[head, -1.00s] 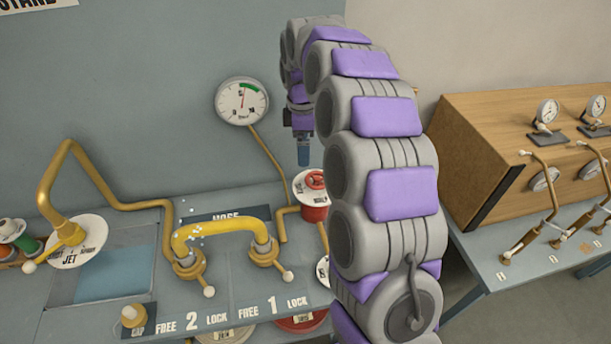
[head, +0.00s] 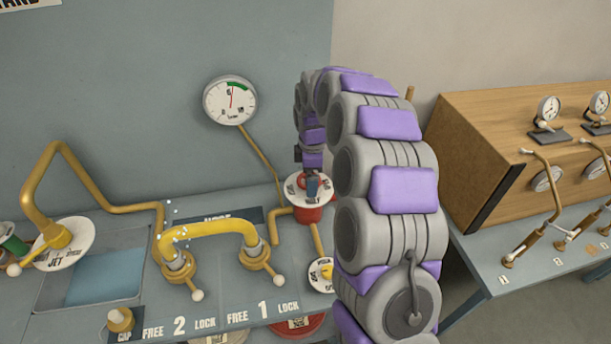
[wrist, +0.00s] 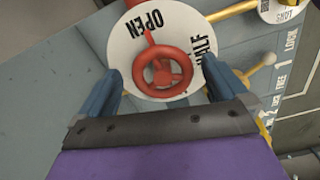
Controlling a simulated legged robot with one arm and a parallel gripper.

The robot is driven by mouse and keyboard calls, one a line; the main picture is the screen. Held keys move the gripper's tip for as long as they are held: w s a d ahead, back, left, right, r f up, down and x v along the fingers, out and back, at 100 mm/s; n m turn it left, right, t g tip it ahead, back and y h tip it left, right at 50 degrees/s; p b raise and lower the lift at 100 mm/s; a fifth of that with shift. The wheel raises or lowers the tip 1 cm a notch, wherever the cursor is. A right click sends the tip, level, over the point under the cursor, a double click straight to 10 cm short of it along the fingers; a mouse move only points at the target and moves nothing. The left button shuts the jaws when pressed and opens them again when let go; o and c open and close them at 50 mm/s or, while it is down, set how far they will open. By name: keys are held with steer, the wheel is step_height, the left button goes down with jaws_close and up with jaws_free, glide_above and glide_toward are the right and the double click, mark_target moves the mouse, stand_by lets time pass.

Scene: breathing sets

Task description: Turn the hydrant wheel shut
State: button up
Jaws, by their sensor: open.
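The red hydrant wheel (wrist: 162,71) sits over a white round dial plate (wrist: 140,30) marked OPEN and HALF in the wrist view. In the head view the white dial (head: 300,190) tops a red body (head: 309,214), and my gripper hides most of the wheel. My gripper (wrist: 167,82) is open, with one blue finger at each side of the wheel in the wrist view. The fingers appear apart from the rim. In the head view my gripper (head: 312,187) points down over the dial. I cannot tell whether the fingertips reach down to the wheel's level.
A yellow hose (head: 215,228) joins two brass couplings left of the hydrant. A pressure gauge (head: 229,100) stands behind on a brass pipe. A smaller white dial (head: 321,274) lies in front of the hydrant. A wooden cabinet (head: 510,150) is at right.

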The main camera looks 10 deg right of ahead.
steer(key=shift+d, duration=1.1)
steer(key=shift+c, duration=0.7)
steer(key=shift+a, duration=0.25)
steer(key=shift+c, duration=0.7)
steer(key=a, duration=0.4)
steer(key=shift+a, duration=0.15)
steer(key=c, duration=0.5)
steer(key=shift+a+f, duration=0.1)
steer(key=shift+a, duration=0.05)
steer(key=shift+c, duration=0.5)
steer(key=shift+d, duration=0.25)
steer(key=shift+c, duration=0.8)
steer(key=shift+s+d, duration=0.1)
steer(key=shift+d, duration=1.35)
steer(key=shift+a, duration=0.15)
